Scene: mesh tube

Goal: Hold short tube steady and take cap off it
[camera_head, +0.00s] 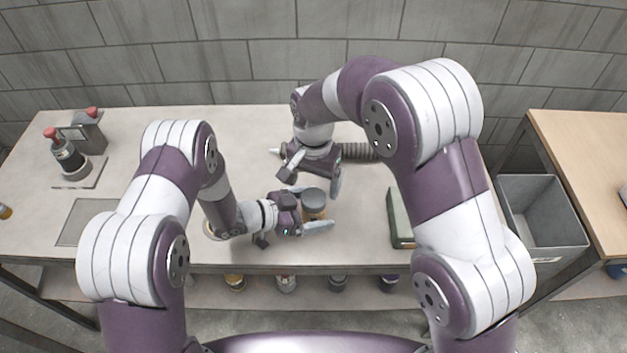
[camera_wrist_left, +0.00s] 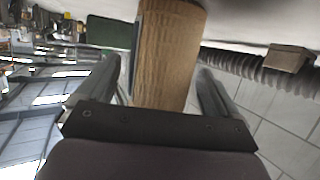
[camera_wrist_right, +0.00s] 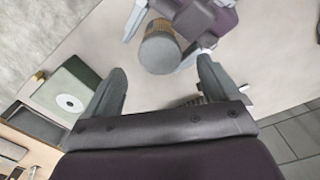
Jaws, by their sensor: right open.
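A short tube stands on the table between my left fingers, topped by a round grey cap (camera_head: 314,197). The tan mesh body (camera_wrist_left: 168,55) shows close up in the left wrist view. My left gripper (camera_head: 315,208) is open around it, with gaps between tube and fingers in the left wrist view. My right gripper (camera_head: 310,181) is open and empty, a little behind and above the tube. The right wrist view shows the cap (camera_wrist_right: 160,53) beyond the fingertips, not between them, with the left gripper's body beside it.
A dark ribbed hose (camera_head: 358,152) lies behind my right gripper. A green box (camera_head: 400,217) stands right of the tube. A grey bin (camera_head: 541,215) is between the tables.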

